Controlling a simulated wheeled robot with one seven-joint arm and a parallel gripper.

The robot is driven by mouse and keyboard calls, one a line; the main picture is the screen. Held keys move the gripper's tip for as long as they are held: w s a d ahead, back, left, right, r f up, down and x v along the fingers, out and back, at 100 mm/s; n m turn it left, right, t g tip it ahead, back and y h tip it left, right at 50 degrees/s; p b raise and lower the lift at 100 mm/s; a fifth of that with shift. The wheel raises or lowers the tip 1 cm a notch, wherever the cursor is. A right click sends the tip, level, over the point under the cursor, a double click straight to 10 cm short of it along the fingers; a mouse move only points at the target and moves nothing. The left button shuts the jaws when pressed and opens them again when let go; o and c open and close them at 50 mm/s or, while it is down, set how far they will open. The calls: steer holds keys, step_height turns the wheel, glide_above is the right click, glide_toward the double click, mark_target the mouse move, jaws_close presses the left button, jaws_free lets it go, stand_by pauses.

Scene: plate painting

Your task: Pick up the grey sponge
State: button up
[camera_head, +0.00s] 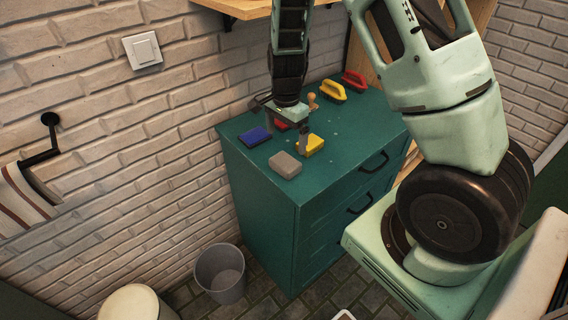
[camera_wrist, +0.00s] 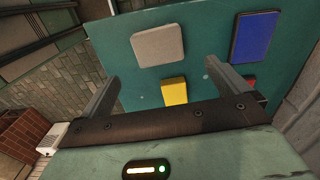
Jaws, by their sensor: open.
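The grey sponge (camera_head: 285,165) lies flat on top of the green cabinet (camera_head: 240,147), near its front left corner. In the wrist view the grey sponge (camera_wrist: 158,46) shows beyond the fingertips, a little left of centre. My gripper (camera_head: 283,127) is over the cabinet top, behind the sponge in the head view and apart from it. In the wrist view my gripper (camera_wrist: 167,77) has its fingers wide apart with nothing between them touching.
A blue sponge (camera_head: 255,137), a yellow sponge (camera_head: 310,145) and a partly hidden red piece (camera_head: 281,125) lie near my gripper. A wooden shelf (camera_head: 245,9) overhangs the wall side.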

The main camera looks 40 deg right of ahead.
glide_above(285, 161)
steer(key=f, duration=0.4)
steer(key=shift+w+d+f, duration=0.15)
steer(key=shift+d, duration=0.15)
steer(key=shift+a+f+p, duration=0.2)
steer(key=shift+f+p, duration=1)
steer(key=shift+f, duration=1.45)
steer(key=c, duration=1)
